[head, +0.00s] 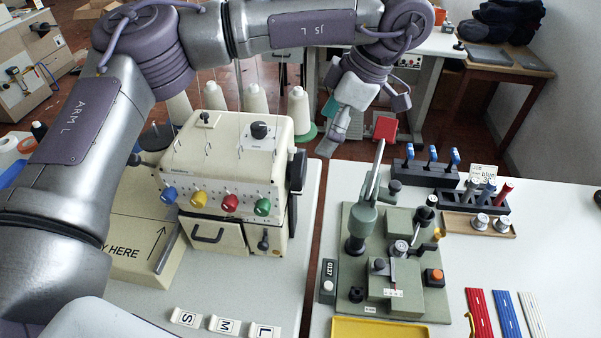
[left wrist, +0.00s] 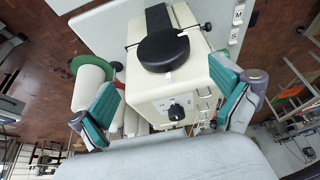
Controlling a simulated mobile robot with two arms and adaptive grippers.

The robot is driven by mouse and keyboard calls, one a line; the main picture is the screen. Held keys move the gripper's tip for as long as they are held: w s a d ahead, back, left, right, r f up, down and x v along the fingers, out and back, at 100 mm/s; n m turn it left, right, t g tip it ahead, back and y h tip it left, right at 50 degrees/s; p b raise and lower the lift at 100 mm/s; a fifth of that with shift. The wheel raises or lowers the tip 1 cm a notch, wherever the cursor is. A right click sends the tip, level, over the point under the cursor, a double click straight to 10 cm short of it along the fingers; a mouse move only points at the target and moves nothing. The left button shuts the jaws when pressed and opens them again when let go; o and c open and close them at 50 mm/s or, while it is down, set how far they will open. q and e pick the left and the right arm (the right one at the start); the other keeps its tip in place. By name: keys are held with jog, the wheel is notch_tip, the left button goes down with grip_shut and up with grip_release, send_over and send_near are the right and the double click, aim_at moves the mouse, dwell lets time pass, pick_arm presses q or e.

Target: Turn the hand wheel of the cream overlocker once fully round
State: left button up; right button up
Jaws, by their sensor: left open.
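The cream overlocker (head: 228,150) stands on the left table with several coloured dials on its front. Its dark hand wheel (head: 297,170) is on its right side. The left wrist view faces that side, and the black round wheel (left wrist: 163,50) shows in full there. My left gripper (head: 362,125) is up to the right of the overlocker, beyond the wheel in the head view. In the left wrist view its two teal-padded fingers (left wrist: 168,88) are spread wide and empty, with the overlocker's side showing between them. The wheel appears apart from both fingers. My right gripper is not in view.
Thread cones (head: 256,101) stand behind the overlocker. A gap separates its table from the right table, which carries a green buttonhole fixture (head: 385,250), a yellow tray (head: 380,329) and a rack with blue-topped tools (head: 432,172). Letter tiles (head: 224,325) lie in front.

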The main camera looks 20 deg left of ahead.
aim_at(306, 161)
pick_arm(q)
jog(key=x, duration=1.2)
jog(key=shift+s, duration=0.2)
jog(key=c, duration=0.8)
jog(key=shift+p, duration=0.3)
jog(key=shift+r+g, duration=0.1)
jog(key=shift+g, duration=0.6)
jog(key=shift+r+g+h+p, duration=0.15)
jog(key=shift+g+h+p, duration=0.15)
jog(key=shift+g+p, duration=0.45)
jog(key=m+g+p, duration=0.1)
jog(key=g+p, duration=0.1)
jog(key=p, duration=0.1)
jog(key=shift+s, duration=0.1)
jog(key=shift+g+p, duration=0.75)
jog(key=shift+p, duration=0.2)
